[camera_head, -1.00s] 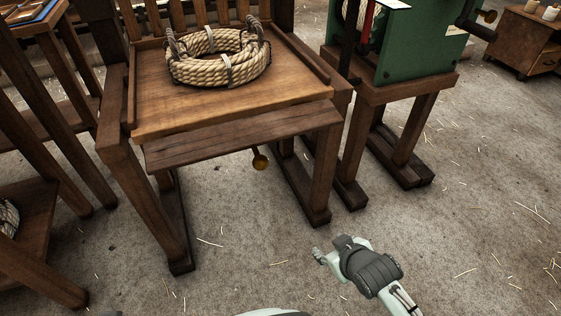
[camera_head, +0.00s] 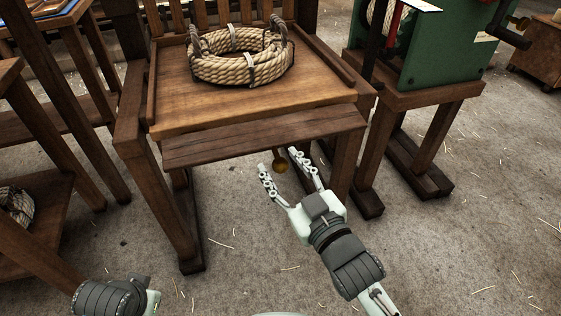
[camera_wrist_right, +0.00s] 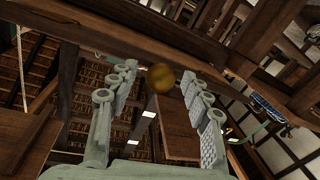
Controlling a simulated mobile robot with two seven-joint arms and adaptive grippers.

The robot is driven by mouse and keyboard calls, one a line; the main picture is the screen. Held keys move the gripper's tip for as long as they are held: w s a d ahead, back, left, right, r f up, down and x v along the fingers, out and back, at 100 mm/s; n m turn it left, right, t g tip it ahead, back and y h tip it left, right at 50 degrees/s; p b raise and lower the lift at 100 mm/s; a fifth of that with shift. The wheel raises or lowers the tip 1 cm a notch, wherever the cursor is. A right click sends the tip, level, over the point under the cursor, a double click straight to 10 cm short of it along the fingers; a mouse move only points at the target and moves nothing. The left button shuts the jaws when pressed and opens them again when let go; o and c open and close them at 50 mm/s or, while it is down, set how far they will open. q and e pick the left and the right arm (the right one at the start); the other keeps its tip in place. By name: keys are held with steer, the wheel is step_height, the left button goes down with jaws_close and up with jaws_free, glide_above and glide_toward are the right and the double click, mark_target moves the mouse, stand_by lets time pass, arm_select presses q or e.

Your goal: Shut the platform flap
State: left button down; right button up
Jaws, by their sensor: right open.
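The platform (camera_head: 170,118) is a sloping wooden board on a dark wooden frame. Its flap (camera_head: 265,137) is a dark plank along the front edge, hanging tilted outward and down. A round brass knob (camera_head: 281,167) hangs below the flap's lower edge. My right gripper (camera_head: 278,158) is open, its fingers on either side of the knob in the head view. In the right wrist view the knob (camera_wrist_right: 161,77) appears between the spread fingers; contact cannot be told. My left gripper (camera_head: 151,300) shows only in part at the bottom left; its fingers cannot be made out.
A coil of rope (camera_head: 238,70) lies on the platform. A green machine (camera_head: 430,55) on a wooden stand is to the right. A wooden rack (camera_head: 40,160) stands at the left. The floor in front is open, with scattered straw.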

steer(key=shift+w+a, duration=0.3)
steer(key=shift+w, duration=0.3)
jaws_close()
